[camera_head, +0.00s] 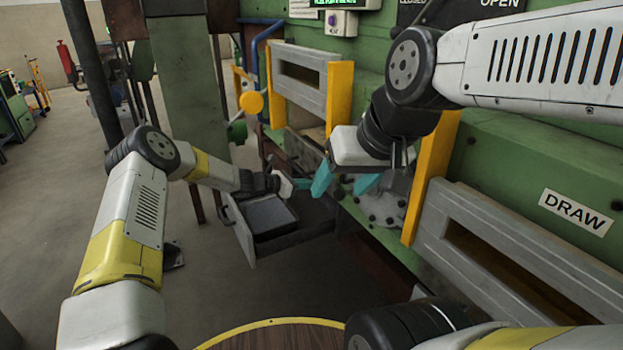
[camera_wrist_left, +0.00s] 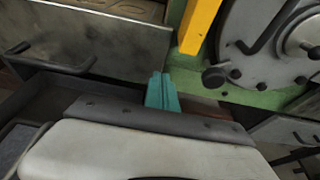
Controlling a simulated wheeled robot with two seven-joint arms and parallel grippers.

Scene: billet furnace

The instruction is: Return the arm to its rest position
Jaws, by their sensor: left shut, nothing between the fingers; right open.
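My left arm (camera_head: 125,220), white and yellow, reaches forward from the left to above an open drawer. Its gripper (camera_head: 302,184) is at the far end, small and partly hidden behind the right gripper's fingers. In the left wrist view its teal fingers (camera_wrist_left: 162,92) are together with nothing between them. My right arm (camera_head: 545,60) comes in from the upper right. Its gripper (camera_head: 345,183) points down in front of the furnace, teal fingers spread and empty. In the head view the two grippers look close together; I cannot tell the gap.
The open grey drawer (camera_head: 240,237) juts out below the left gripper. The green furnace wall (camera_head: 500,150) carries yellow posts (camera_head: 433,175), grey slotted frames (camera_head: 490,245) and a DRAW sign (camera_head: 576,213). A round grey cover (camera_wrist_left: 270,40) is near the left fingers.

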